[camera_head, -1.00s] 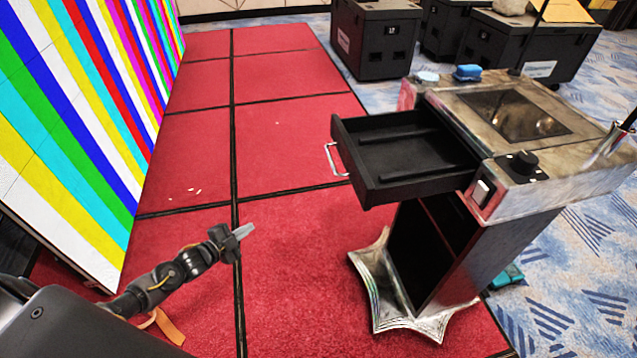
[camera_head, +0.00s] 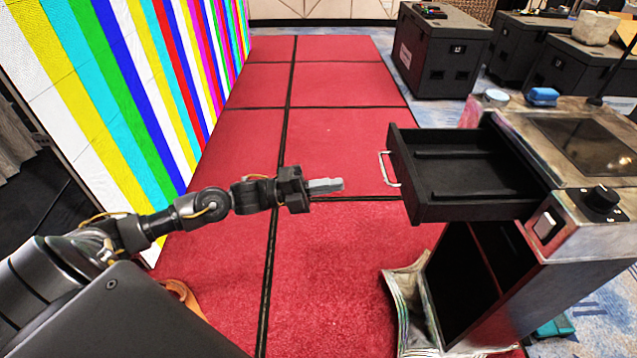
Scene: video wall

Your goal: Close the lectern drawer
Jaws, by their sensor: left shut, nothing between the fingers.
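The lectern (camera_head: 592,225) stands at the right, a metal-topped stand with a dark open front. Its black drawer (camera_head: 466,212) is pulled well out to the left, and its inside shows empty apart from thin black rails. A silver handle (camera_head: 387,169) sits on the drawer's front. My left gripper (camera_head: 338,185) is shut and empty. It points right at the drawer front, to the left of the handle and apart from it, at about the same height in the picture. My right gripper is not in view.
A striped video wall (camera_head: 130,90) stands along the left. Black cases (camera_head: 440,55) stand at the back right. A blue object (camera_head: 543,96) and a small round item (camera_head: 496,97) sit on the lectern top.

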